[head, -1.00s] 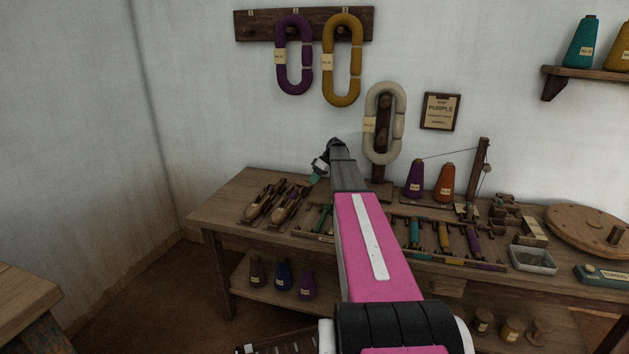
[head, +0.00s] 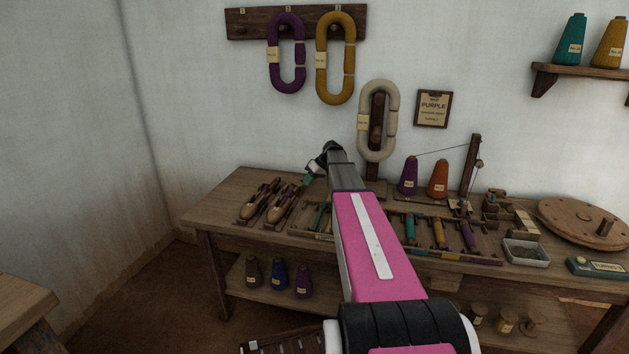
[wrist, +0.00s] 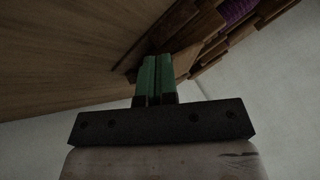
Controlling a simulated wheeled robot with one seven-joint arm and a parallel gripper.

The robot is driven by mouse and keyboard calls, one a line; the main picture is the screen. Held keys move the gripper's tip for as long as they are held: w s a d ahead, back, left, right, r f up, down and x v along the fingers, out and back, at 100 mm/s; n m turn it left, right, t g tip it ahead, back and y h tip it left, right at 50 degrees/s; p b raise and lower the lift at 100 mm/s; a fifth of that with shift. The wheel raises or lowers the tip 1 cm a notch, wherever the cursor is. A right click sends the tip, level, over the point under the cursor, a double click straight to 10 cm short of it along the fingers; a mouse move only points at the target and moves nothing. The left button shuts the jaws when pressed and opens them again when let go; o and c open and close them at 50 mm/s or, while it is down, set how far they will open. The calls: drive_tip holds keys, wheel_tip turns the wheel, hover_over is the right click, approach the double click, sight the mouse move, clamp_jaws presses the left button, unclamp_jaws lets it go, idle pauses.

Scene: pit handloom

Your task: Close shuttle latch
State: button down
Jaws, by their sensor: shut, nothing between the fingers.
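Two wooden shuttles lie side by side at the left end of the workbench, the left shuttle (head: 259,200) and the right shuttle (head: 284,204). Their latches are too small to make out. My gripper (head: 309,179) is just right of the shuttles in the head view, its green fingertips pointing down and to the left. In the wrist view the green fingers (wrist: 155,80) are together with nothing between them. Ahead of them, at the upper right, is a wooden piece with purple thread (wrist: 238,10).
The workbench (head: 215,212) also holds a tray with coloured bobbins (head: 440,234), a purple cone (head: 409,176) and an orange cone (head: 438,179). A beige yarn hank (head: 364,120) hangs on the wall behind my arm. Bare bench top lies left of the shuttles.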

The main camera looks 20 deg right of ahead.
sight(301, 184)
drive_tip(key=m, duration=0.1)
drive_tip(key=s+a+m+t, duration=0.1)
drive_tip(key=m, duration=0.1)
drive_tip(key=s+m+t+h, duration=0.1)
drive_tip(key=shift+s+a, duration=0.2)
drive_tip(key=shift+a, duration=0.1)
drive_tip(key=shift+s+a+m+t+h, duration=0.15)
drive_tip(key=shift+a+m+t+h, duration=0.15)
drive_tip(key=shift+m, duration=0.3)
drive_tip(key=shift+s+a+m+t+h, duration=0.15)
drive_tip(key=shift+m+t+h, duration=0.2)
drive_tip(key=shift+m, duration=0.25)
drive_tip(key=shift+a, duration=0.35)
drive_tip(key=shift+w, duration=0.8)
